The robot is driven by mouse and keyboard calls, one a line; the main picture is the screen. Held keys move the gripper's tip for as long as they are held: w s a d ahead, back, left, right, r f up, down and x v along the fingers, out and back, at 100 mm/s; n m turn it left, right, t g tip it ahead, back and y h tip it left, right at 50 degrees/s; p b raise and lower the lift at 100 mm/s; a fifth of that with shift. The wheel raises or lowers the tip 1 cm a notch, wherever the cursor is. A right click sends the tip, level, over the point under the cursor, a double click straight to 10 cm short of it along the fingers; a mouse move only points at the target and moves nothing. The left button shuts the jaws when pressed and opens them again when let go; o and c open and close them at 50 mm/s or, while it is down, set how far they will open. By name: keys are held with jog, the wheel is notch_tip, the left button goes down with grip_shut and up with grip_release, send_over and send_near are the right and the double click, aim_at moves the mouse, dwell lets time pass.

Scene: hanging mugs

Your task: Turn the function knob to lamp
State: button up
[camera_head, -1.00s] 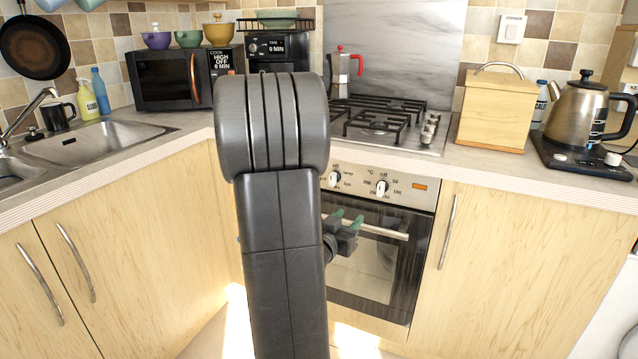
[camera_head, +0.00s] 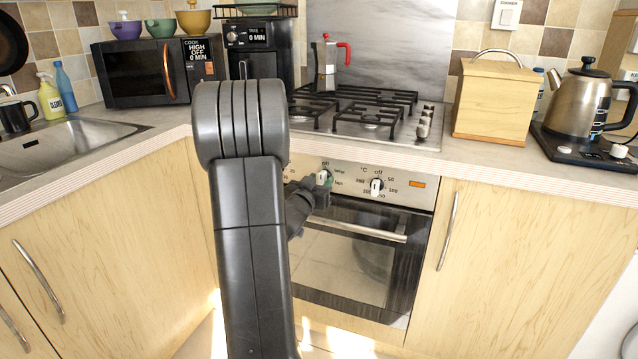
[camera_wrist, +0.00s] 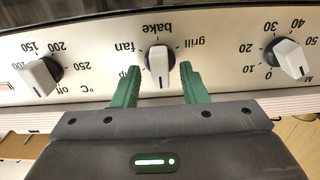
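The function knob (camera_wrist: 158,65) has a white handle on a dark round base. Inverted labels around it in the wrist view read bake, grill and fan, with one label partly covered by a finger. My gripper (camera_wrist: 160,70) is open, with one green finger on each side of the knob and visible gaps to the handle. In the head view the knob (camera_head: 323,177) is on the oven's control panel, partly covered by my gripper (camera_head: 321,185).
A temperature knob (camera_wrist: 41,76) and a timer knob (camera_wrist: 290,58) flank the function knob. The oven door handle (camera_head: 365,230) runs below the panel. The hob (camera_head: 370,118) and worktop edge lie above it.

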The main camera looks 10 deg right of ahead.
grip_shut()
jog(key=shift+m+b, duration=0.3)
jog(key=m+b, duration=0.3)
jog(key=m, duration=0.1)
jog(key=shift+d+f+b, duration=0.1)
jog(key=shift+f+b, duration=0.1)
jog(key=shift+b, duration=0.1)
jog(key=m+b, duration=0.2)
jog(key=m, duration=0.2)
jog(key=shift+s, duration=0.1)
jog(key=shift+m+b, duration=1.2)
jog(key=shift+m, duration=0.3)
